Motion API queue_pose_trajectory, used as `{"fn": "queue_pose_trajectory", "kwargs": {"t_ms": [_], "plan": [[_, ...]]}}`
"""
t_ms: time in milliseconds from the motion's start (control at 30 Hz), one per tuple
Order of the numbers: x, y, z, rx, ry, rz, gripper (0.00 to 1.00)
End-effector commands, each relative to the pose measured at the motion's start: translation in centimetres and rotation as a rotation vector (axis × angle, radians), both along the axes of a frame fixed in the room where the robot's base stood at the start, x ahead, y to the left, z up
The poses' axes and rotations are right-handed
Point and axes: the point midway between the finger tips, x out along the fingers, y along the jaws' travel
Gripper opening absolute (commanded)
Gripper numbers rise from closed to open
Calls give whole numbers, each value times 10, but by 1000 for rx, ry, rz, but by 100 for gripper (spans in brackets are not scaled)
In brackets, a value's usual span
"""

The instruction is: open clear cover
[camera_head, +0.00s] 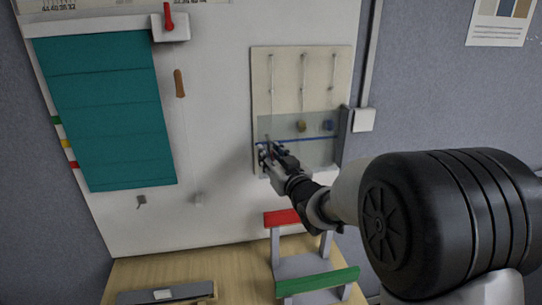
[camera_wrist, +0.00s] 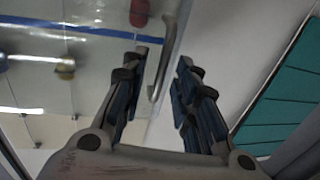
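The clear cover (camera_head: 299,152) is a see-through pane with a blue line across it, over the lower part of a beige panel on the board. In the wrist view the clear cover (camera_wrist: 92,85) fills the left side, and its grey bar handle (camera_wrist: 161,65) stands near its edge. My gripper (camera_head: 266,154) is at the cover's left edge. In the wrist view my gripper (camera_wrist: 163,68) is open, with one finger on each side of the handle. I cannot tell whether either finger touches it. The gripper hides part of the cover's left edge in the head view.
Yellow (camera_head: 302,126) and blue (camera_head: 327,125) knobs show behind the cover; a red knob (camera_wrist: 139,12) shows in the wrist view. A teal pleated sheet (camera_head: 105,110) and a wooden-handled cord (camera_head: 180,84) are left. A red-and-green-topped stand (camera_head: 302,266) is on the table below.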

Motion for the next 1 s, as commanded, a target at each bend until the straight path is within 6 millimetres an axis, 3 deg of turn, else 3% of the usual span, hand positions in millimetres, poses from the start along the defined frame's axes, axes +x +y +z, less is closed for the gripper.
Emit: {"fn": "queue_pose_trajectory", "kwargs": {"t_ms": [400,1000], "plan": [[0,0,0,0,0,0,0],[0,0,0,0,0,1,0]]}}
